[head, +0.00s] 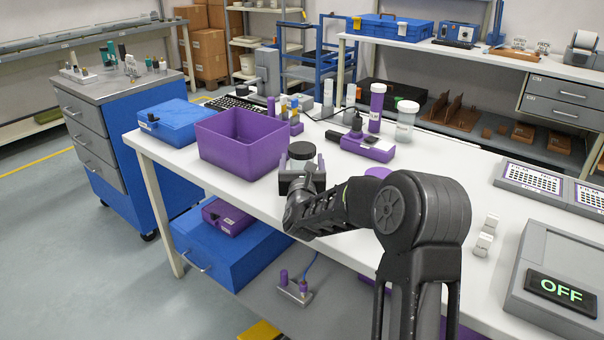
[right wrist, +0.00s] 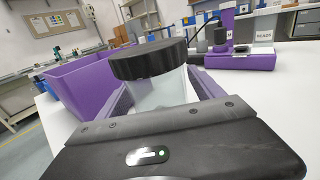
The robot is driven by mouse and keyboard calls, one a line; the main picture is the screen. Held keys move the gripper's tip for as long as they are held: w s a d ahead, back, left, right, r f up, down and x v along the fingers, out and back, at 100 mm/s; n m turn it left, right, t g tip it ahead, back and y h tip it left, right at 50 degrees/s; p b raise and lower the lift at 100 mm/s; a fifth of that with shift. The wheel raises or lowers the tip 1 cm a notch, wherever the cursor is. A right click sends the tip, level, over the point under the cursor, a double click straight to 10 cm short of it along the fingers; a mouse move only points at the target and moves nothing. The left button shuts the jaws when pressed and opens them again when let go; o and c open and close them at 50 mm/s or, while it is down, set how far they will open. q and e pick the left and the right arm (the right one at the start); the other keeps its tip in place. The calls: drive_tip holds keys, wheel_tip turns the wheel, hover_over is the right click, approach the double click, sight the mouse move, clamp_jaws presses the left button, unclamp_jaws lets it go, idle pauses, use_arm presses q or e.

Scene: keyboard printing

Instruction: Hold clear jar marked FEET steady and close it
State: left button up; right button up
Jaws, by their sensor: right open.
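A clear jar (right wrist: 160,92) with a wide black ribbed lid (right wrist: 150,60) on top stands on the white table in the right wrist view. In the head view its black lid (head: 302,150) shows just above my right gripper (head: 301,172), which hides most of the body. My right gripper (right wrist: 165,98) is open, with its purple-padded fingers on either side of the jar. I cannot tell whether they touch it. No FEET marking is readable, and how tightly the lid sits is unclear. My left gripper is not in view.
A purple open bin (head: 240,145) stands close left of the jar. Behind are a purple device (head: 367,146), a white-capped clear jar (head: 405,122) and a purple tube (head: 376,108). A grey panel reading OFF (head: 560,285) is at right. The white tabletop (head: 450,175) is mostly free right of centre.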

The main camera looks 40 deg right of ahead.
drive_tip(key=b+v, duration=0.1)
drive_tip(key=v, duration=1.1)
drive_tip(key=shift+f, duration=0.1)
idle(0.4)
